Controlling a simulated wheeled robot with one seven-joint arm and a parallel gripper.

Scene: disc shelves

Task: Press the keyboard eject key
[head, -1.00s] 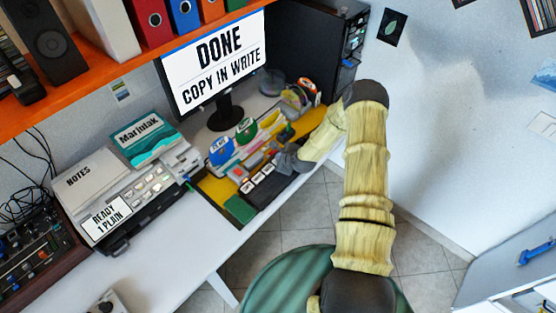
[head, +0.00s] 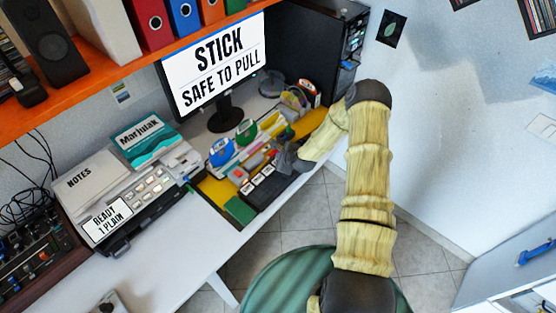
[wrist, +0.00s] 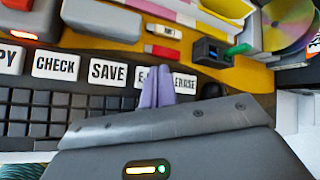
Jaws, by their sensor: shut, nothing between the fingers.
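The keyboard (wrist: 45,110) has a row of white labelled keys. In the wrist view the CHECK key (wrist: 54,65), SAVE key (wrist: 108,73) and ERASE key (wrist: 185,80) are readable. Between SAVE and ERASE is a key starting with E (wrist: 142,73), mostly hidden by my fingers. My gripper (wrist: 158,82) is shut and empty, its purple-grey fingertips over that key's right part and ERASE's left edge. I cannot tell whether they touch. In the head view my gripper (head: 287,158) is at the keyboard's right. The monitor (head: 214,60) reads "STICK SAFE TO PULL".
Behind the keys, a yellow surface (wrist: 110,47) holds a small red stick (wrist: 162,51) and a dark box (wrist: 212,51) with a green stick (wrist: 238,49). A printer (head: 130,195) stands at left. The white desk front (head: 175,235) is clear.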

